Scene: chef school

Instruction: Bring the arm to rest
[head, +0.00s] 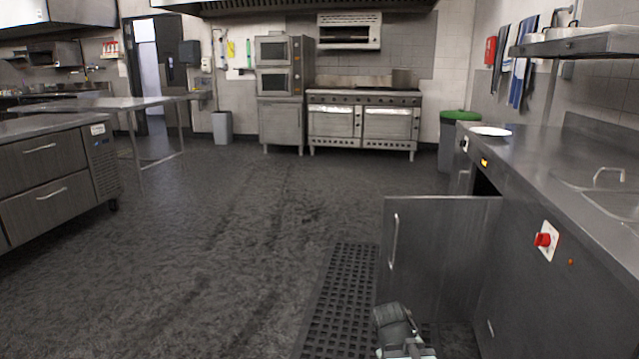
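A short piece of my arm (397,327) shows at the bottom edge, right of the middle, as a dark grey rounded part with a paler part below it. It appears in front of the lower part of an open metal cabinet door (445,240). I cannot make out any gripper fingers, and the rest of the arm is cut off by the frame. I cannot tell whether the arm touches the door.
A steel counter (540,165) with a white plate (490,131) and a red knob (543,239) runs along the right. A black perforated mat (345,295) lies beside the door. Drawers (45,185) stand at left. The middle floor is clear.

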